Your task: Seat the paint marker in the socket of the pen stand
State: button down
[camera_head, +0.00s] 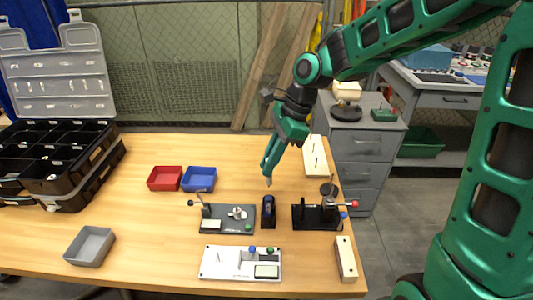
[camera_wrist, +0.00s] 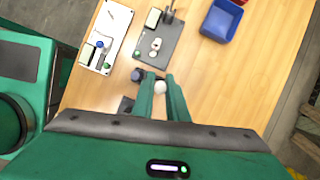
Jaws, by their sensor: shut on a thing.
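My gripper (camera_head: 268,168) is shut on the paint marker, above the table. In the wrist view, a pale round end of the paint marker (camera_wrist: 160,87) shows between the fingers (camera_wrist: 161,95). In the head view only a small grey tip of the marker (camera_head: 268,182) shows below the fingers. The pen stand (camera_head: 268,212), a small dark upright block with some blue near its top, stands on the table below and apart from the marker tip. It appears partly hidden behind the fingers in the wrist view (camera_wrist: 137,75). Its socket opening is not clear.
A grey fixture plate (camera_head: 228,218) stands left of the stand, and a black clamp fixture (camera_head: 315,216) stands close on its right. A white panel (camera_head: 240,262) lies in front. Red (camera_head: 165,178) and blue (camera_head: 199,179) bins stand further left. The wooden table is clear behind the stand.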

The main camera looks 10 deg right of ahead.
aim_at(268, 183)
jog(key=shift+w+f, duration=0.1)
jog(key=shift+f, duration=1.9)
jog(key=shift+f, duration=0.25)
jog(key=shift+f, duration=2.2)
dwell(1.1)
jog(key=c, duration=1.7)
grip_release()
jog(key=shift+o, duration=0.2)
